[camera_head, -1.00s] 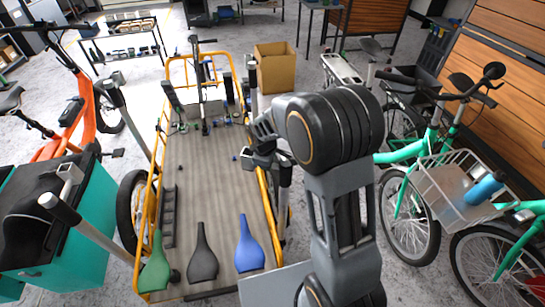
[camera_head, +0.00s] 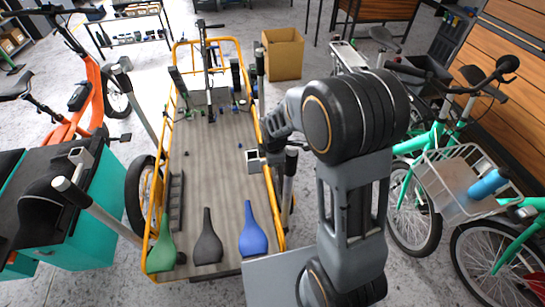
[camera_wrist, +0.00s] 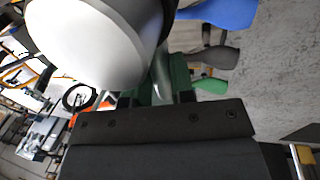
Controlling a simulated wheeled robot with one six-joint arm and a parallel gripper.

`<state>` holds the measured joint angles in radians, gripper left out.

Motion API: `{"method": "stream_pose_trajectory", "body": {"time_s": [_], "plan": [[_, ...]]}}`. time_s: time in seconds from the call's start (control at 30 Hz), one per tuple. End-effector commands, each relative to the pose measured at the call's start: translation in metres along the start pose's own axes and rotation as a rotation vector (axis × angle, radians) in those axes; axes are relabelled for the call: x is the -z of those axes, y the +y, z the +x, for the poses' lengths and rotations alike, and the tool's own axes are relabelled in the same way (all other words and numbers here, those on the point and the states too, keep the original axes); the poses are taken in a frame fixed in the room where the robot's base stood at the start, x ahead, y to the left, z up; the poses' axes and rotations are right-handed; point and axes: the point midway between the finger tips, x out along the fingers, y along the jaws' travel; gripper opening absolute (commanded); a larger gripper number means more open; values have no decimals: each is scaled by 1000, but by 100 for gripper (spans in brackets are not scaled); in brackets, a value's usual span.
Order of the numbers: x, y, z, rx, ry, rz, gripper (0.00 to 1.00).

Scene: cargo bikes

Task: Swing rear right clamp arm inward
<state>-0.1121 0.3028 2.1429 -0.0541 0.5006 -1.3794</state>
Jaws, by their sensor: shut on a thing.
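The rear right clamp arm (camera_head: 289,172) shows at the right rail of the cargo bike (camera_head: 224,158), as a pale bar with a dark top. A small grey square piece (camera_head: 254,161) sits beside it, over the right edge of the bed. My gripper (camera_head: 272,150) is at this spot, shut on the clamp arm; my own arm link partly hides the grip. In the wrist view a large white rounded end (camera_wrist: 95,45) fills the upper left, close to the jaws (camera_wrist: 155,95). The contact itself is not clear there.
Blue (camera_head: 252,236), black (camera_head: 207,245) and green (camera_head: 162,248) saddle-shaped pieces lie at the bed's near end. Other clamp bars (camera_head: 95,208) stand along the left. A cardboard box (camera_head: 283,55) stands behind. A green bike with a basket (camera_head: 458,180) stands right.

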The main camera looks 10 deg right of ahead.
Motion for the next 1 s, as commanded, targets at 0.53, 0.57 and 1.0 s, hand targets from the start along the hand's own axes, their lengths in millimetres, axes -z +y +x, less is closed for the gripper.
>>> {"method": "stream_pose_trajectory", "body": {"time_s": [0.53, 0.57, 1.0], "plan": [[0, 0, -1, -1, -2, -15, 34], [0, 0, -1, -1, -2, -14, 34], [0, 1, -35, -5, 0, -11, 34]]}}
